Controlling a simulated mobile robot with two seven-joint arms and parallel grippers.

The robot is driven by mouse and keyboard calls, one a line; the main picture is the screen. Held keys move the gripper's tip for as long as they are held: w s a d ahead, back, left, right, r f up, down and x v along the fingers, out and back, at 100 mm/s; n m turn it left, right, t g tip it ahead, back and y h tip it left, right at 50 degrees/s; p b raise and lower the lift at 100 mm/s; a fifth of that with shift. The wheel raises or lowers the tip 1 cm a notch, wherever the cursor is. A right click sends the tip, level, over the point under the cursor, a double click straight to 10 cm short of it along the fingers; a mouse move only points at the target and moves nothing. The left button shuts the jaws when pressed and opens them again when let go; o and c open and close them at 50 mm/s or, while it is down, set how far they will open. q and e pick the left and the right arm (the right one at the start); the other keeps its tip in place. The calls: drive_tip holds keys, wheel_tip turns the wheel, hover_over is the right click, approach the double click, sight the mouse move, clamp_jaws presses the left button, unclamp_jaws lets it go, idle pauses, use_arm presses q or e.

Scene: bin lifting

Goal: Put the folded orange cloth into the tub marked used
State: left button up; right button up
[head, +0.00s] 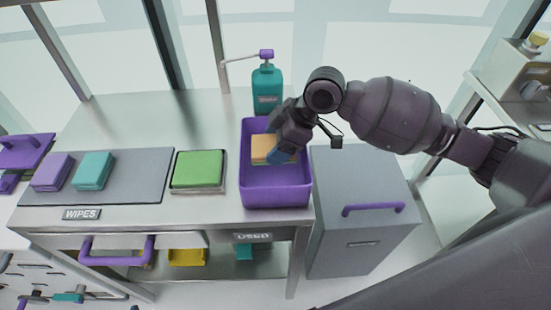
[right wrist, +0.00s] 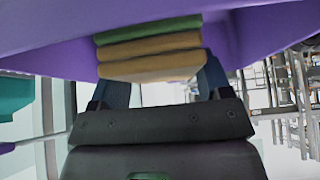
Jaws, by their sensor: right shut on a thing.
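The folded orange cloth (head: 264,149) is inside the outline of the purple tub (head: 276,194), within its walls in the head view. The sign "USED" (head: 253,237) is on the table's front edge below the tub. My right gripper (head: 282,154) reaches into the tub from above, shut on the cloth. In the right wrist view the cloth (right wrist: 150,58) shows as stacked tan layers between the two blue fingers, with a green layer at one edge. The purple tub wall (right wrist: 45,45) is close behind it. Whether the cloth touches the tub floor is hidden. My left gripper is not in view.
A teal pump bottle (head: 267,90) stands behind the tub. A green cloth (head: 198,168) on a tray is to its left. Purple (head: 52,172) and teal (head: 93,170) cloths lie on a grey mat marked "WIPES". A grey bin (head: 362,200) stands right of the table.

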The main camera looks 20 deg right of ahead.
sight(276, 169)
wheel_tip(276, 169, down, 6)
drive_tip(key=shift+r+b, duration=0.1)
drive_tip(key=shift+b, duration=0.3)
drive_tip(key=o, duration=1)
drive_tip(key=shift+c, duration=0.2)
drive_tip(key=shift+r, duration=0.1)
drive_tip(key=p+v, duration=0.1)
drive_tip(key=v, duration=1.1)
drive_tip(key=shift+a, duration=0.1)
